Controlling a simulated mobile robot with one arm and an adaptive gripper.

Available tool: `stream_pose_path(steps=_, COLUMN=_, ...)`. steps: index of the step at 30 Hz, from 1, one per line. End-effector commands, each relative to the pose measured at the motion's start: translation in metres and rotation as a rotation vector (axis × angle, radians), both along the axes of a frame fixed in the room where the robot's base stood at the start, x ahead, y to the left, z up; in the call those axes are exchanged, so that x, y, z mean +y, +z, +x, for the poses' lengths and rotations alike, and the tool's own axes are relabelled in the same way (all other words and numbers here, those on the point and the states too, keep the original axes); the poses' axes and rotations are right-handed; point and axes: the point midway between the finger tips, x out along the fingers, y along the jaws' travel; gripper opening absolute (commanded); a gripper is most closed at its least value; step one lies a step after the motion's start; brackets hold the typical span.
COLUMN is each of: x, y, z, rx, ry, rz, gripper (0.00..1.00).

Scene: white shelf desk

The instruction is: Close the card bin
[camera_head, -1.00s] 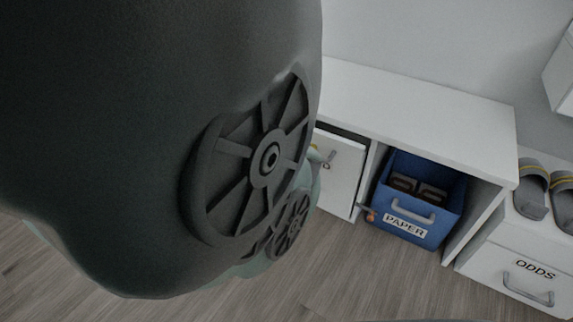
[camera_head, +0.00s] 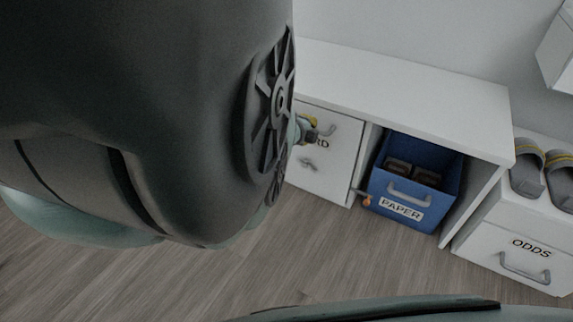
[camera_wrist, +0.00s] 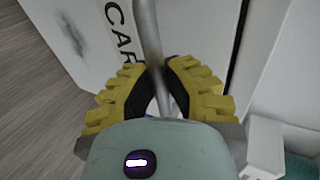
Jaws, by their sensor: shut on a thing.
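The card bin (camera_head: 340,160) is the white front at the left of the white shelf desk, partly hidden behind my arm. Only the end of its label shows in the head view; in the wrist view the card bin (camera_wrist: 82,75) shows "CAR". Its front looks about flush with the desk, with a thin dark line above. My gripper (camera_head: 306,130) is at its grey handle (camera_head: 326,132). In the wrist view my gripper (camera_wrist: 160,78) has its yellow-padded fingers shut on the handle bar (camera_wrist: 148,30).
A blue bin (camera_head: 428,207) labelled PAPER stands in the open bay to the right. A small orange-tipped thing (camera_head: 366,201) is beside it. A white ODDS drawer (camera_head: 500,250) with grey slippers (camera_head: 527,170) on top is further right. Wood floor in front is clear.

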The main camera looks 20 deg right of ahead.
Motion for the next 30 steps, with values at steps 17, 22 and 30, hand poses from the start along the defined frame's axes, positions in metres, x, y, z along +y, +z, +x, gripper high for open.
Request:
stream_pose_path(steps=17, x=0.0018, y=0.0045, z=0.0053, rx=-0.005, ry=0.006, rz=-0.011, gripper=0.20)
stream_pose_path(steps=22, x=0.0038, y=0.0028, z=0.0054, rx=-0.004, ry=0.010, rz=-0.007, gripper=0.37)
stream_pose_path(steps=30, x=0.0052, y=0.0015, z=0.0056, rx=-0.002, ry=0.013, rz=-0.004, gripper=0.43)
